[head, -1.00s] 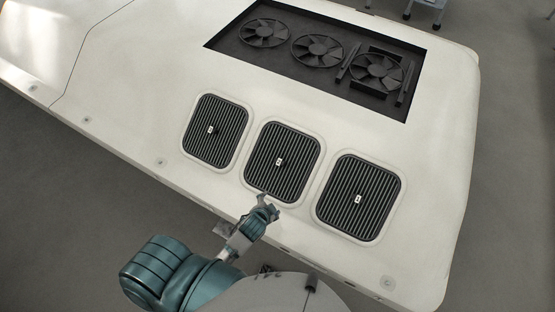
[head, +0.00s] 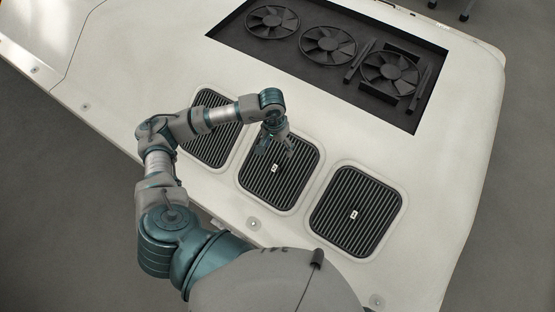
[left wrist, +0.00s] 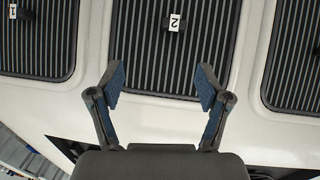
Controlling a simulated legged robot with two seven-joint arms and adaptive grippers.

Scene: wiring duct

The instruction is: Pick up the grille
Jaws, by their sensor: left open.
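Three dark slatted grilles with rounded corners lie in a row on the white panel. The middle grille (head: 285,188) has a small white tag; in the left wrist view this grille (left wrist: 150,60) has a tag marked 2. The left grille (head: 212,152) is partly covered by my arm. The right grille (head: 372,205) is fully in sight. My left gripper (head: 274,145) is over the upper part of the middle grille, pointing down. In the left wrist view its fingers (left wrist: 160,82) are spread and empty, with the tag beyond and between them. My right gripper is not in view.
A dark recess (head: 345,92) with three fans (head: 328,46) lies behind the grilles. The white panel (head: 450,130) is clear on the right. Grey floor (head: 520,200) surrounds the panel.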

